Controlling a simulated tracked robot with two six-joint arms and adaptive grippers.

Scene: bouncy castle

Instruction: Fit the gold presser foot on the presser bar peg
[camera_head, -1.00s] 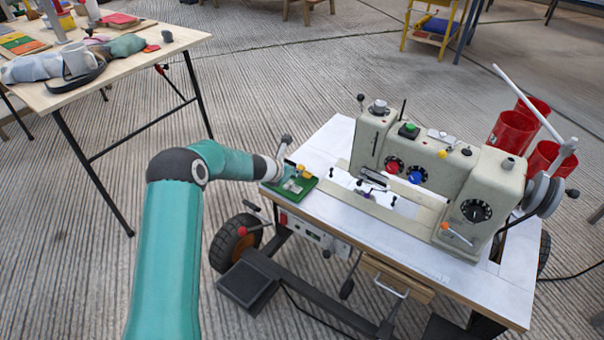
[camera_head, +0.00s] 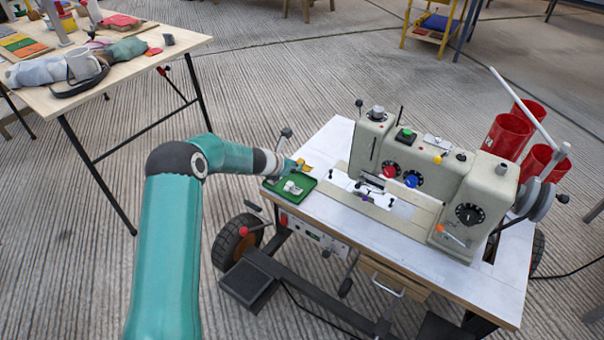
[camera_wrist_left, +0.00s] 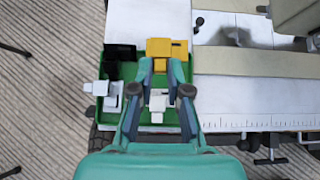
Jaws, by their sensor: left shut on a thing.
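The gold presser foot (camera_wrist_left: 166,48) is held between the fingertips of my left gripper (camera_wrist_left: 162,68) in the left wrist view. It is over the far edge of the green tray (camera_wrist_left: 192,118), close to the white table top. In the head view the gold foot (camera_head: 304,166) shows small at the tip of my left gripper (camera_head: 294,167), above the tray (camera_head: 274,187). The sewing machine (camera_head: 435,165) stands to the right. The presser bar peg is too small to make out under its head. My right gripper is not in view.
White feet (camera_wrist_left: 157,104) and a black part (camera_wrist_left: 119,54) lie in the tray. The white table top (camera_head: 326,150) is clear between tray and machine. Red cups (camera_head: 507,134) stand behind the machine. A wooden table (camera_head: 140,60) with cloths is at the left.

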